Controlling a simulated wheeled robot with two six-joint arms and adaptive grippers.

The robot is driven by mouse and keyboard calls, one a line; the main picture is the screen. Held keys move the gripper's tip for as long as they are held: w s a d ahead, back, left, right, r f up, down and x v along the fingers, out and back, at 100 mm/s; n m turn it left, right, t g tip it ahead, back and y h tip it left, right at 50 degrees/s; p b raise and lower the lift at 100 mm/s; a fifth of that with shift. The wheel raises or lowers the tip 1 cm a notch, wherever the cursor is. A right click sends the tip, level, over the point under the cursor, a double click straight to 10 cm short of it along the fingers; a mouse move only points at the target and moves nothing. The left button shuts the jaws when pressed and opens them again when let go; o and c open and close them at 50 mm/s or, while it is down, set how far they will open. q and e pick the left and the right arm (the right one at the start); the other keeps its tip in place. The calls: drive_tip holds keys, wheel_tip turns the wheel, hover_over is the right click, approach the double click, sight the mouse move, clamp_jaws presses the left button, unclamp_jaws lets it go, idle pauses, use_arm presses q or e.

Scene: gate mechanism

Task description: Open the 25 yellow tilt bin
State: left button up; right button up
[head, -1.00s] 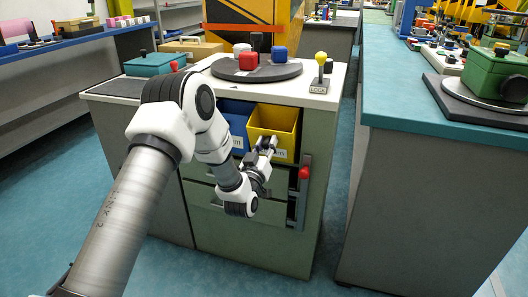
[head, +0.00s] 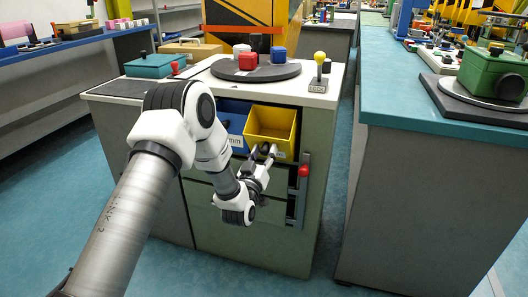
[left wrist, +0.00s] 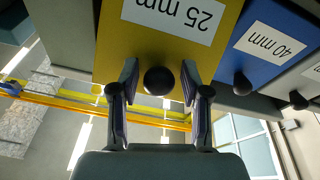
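The yellow tilt bin (head: 270,124) is tipped outward in the cabinet front, its inside showing in the head view. In the left wrist view its yellow front (left wrist: 120,40) carries an upside-down "25 mm" label (left wrist: 178,16) and a dark round knob (left wrist: 158,80). My left gripper (head: 264,151) is in front of the bin's lower front. In the left wrist view the left gripper (left wrist: 158,72) is open, one finger on each side of the knob, with visible gaps. My right gripper is not in view.
A blue bin (head: 234,112), labelled "40 mm" in the left wrist view, stands beside the yellow one. A vertical rail with a red knob (head: 304,171) is at the right. Drawers lie below; a dark turntable (head: 256,70) and yellow-knobbed lever (head: 320,58) stand on top.

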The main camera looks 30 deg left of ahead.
use_arm(q)
drive_tip(key=shift+r, duration=0.1)
drive_tip(key=v, duration=1.2)
drive_tip(key=s+d+f+m+g+h, duration=0.1)
drive_tip(key=s+d+f+g+h, duration=0.15)
drive_tip(key=f, duration=0.45)
drive_tip(key=s+d+f+m+g+h, duration=0.1)
drive_tip(key=s+d+f+m+g, duration=0.2)
drive_tip(key=f, duration=0.5)
drive_tip(key=s+d+f+g+h, duration=0.1)
drive_tip(key=s+d+f+g, duration=0.25)
drive_tip(key=f, duration=0.35)
drive_tip(key=s+d+f+m+g, duration=0.1)
drive_tip(key=s+f+g, duration=0.35)
drive_tip(key=s, duration=0.65)
drive_tip(key=s+d+f+g, duration=0.1)
drive_tip(key=s+f+g, duration=0.4)
drive_tip(key=s, duration=0.6)
wheel_tip(320, 180, up, 27)
drive_tip(key=g+p, duration=0.1)
drive_tip(key=p, duration=2.5)
drive_tip(key=shift+f, duration=0.25)
